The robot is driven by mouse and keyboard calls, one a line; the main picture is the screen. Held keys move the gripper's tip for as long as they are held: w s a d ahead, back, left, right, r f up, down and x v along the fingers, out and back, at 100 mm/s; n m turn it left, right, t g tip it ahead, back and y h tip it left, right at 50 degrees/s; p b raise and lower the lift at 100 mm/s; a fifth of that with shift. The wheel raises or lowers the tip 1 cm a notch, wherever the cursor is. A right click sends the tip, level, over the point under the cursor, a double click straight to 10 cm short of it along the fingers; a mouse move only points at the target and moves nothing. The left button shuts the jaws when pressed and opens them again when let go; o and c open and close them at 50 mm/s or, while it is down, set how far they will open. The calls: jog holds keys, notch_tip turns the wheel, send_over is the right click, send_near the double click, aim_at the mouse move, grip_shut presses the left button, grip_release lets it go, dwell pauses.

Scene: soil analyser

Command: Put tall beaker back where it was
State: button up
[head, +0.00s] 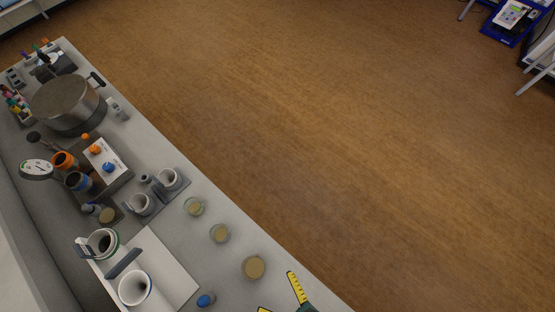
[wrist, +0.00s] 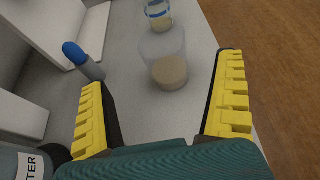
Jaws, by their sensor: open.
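My gripper (head: 278,291) is at the lower edge of the head view, by the bench's near end. In the wrist view my gripper (wrist: 162,72) has its yellow jaws wide apart with nothing between the fingertips. A clear beaker with brown contents (wrist: 168,70) stands upright just ahead of the jaws, apart from them. It appears to be the nearest of three clear beakers in the head view (head: 254,267); the others are the middle beaker (head: 220,232) and the far beaker (head: 194,207). I cannot tell for certain which one is the tall beaker.
A blue-capped item (head: 206,299) lies left of my gripper; it shows in the wrist view (wrist: 85,61). A labelled bottle (wrist: 35,162) is at the lower left. White containers (head: 135,288), a steel pot (head: 68,103) and other items line the bench. The floor (head: 330,130) is clear.

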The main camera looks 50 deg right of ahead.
jog(key=shift+b+v, duration=0.9)
jog(key=shift+b, duration=0.3)
jog(key=shift+d, duration=0.1)
jog(key=w+d+r+n+t+y, duration=0.1)
jog(key=w+d+r+n+y, duration=0.15)
jog(key=w+r+n, duration=0.8)
jog(key=w+d+r+n+t+y, duration=0.1)
jog(key=w+d+r+n+t, duration=0.15)
jog(key=w+r+n, duration=0.8)
jog(key=w+r+n+t+h, duration=0.2)
jog(key=r+n, duration=0.5)
jog(key=r, duration=0.9)
jog(key=w+d+r+n+t+h, duration=0.1)
jog(key=r+n, duration=0.6)
jog(key=r, duration=0.9)
jog(key=shift+w+n+t+h, duration=0.35)
jog(key=shift+t+h, duration=0.4)
jog(key=shift+t, duration=0.4)
jog(key=shift+w+d, duration=0.1)
jog(key=shift+d, duration=0.1)
